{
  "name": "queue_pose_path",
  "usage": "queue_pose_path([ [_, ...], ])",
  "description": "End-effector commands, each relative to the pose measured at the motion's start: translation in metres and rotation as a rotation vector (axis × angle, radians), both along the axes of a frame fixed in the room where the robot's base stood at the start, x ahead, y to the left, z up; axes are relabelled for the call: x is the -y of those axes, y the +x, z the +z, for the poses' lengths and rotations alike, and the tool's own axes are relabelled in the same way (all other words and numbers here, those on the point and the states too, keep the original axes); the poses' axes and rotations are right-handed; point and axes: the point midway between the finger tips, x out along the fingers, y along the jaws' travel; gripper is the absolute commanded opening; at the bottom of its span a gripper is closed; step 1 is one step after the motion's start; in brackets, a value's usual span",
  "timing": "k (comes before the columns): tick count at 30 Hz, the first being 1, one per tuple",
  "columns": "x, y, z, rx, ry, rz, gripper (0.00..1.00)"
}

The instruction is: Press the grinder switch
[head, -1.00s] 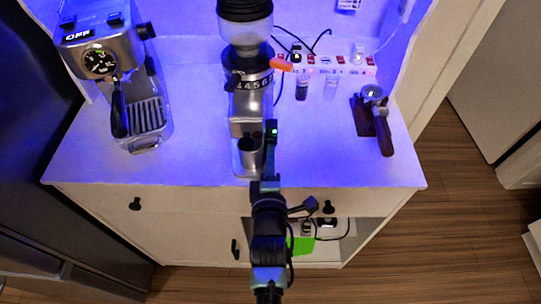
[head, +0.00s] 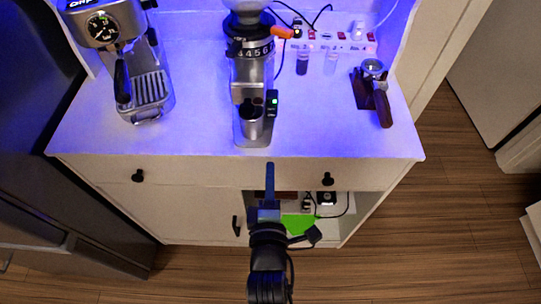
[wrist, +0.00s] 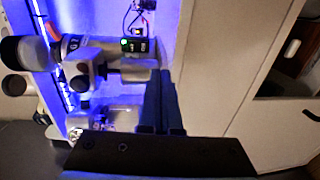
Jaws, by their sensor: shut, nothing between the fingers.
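The silver and black coffee grinder (head: 249,72) stands near the front middle of the white counter. Its switch, a small black box with a lit green light (head: 272,100), is on the grinder's lower right side. The wrist view shows the grinder (wrist: 98,62) turned sideways, with the green light on the switch box (wrist: 133,45) near the top middle. My gripper (head: 269,166) is shut and empty, in front of the counter's front edge and apart from the switch. Its closed fingers (wrist: 162,78) show in the wrist view, below and right of the switch box.
An espresso machine (head: 121,50) stands at the left of the counter. A portafilter (head: 381,103) rests on a stand at the right. Two small vials and a power strip (head: 343,46) are behind. An open shelf below holds a green object (head: 298,224). Counter between grinder and portafilter is clear.

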Motion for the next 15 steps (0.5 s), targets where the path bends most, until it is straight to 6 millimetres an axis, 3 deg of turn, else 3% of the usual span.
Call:
queue_pose_path([
  [6,0.000,-0.016,-0.002,0.000,-0.002,0.000,0.00],
  [15,0.000,-0.017,-0.001,0.001,-0.001,0.000,0.00],
])
